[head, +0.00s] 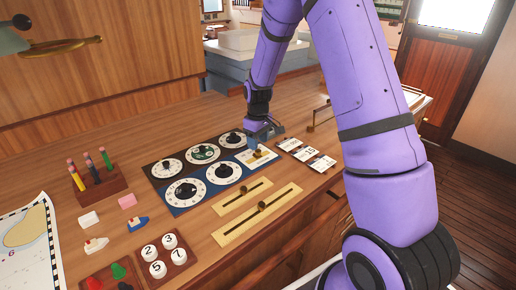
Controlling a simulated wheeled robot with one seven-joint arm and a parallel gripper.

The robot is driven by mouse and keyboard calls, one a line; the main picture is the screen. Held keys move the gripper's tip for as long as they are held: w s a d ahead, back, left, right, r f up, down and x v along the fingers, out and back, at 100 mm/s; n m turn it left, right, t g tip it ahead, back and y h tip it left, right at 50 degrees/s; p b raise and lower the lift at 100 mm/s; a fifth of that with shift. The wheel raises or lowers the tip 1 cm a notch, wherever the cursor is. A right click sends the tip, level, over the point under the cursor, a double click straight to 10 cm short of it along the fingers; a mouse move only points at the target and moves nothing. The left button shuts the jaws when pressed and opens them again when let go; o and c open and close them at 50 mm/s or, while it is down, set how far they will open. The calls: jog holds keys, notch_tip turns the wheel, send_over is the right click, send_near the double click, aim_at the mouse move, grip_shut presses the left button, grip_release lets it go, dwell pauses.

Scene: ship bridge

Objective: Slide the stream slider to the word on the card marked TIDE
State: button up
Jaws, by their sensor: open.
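My gripper (262,140) points down over the far right part of the dial board. It is open, and its fingertips are small and partly hidden. Just below it is a pale plate (246,160) with a small brass piece (257,155); I cannot tell whether they touch. Two brass slider plates lie nearer, a shorter one (227,207) and a longer one (233,237), each with a dark knob in its slot. Which is the stream slider cannot be read. Several white cards (306,154) lie right of the gripper; their words, TIDE included, are too small to read.
The dark board carries several round dials (186,192). Left on the wooden counter (140,170) are a pen block (100,186), small toy boats (137,223), numbered white buttons (157,269) and a chart (28,250).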

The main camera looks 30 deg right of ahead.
aim_at(257, 153)
jog(key=shift+f, duration=1.6)
grip_shut()
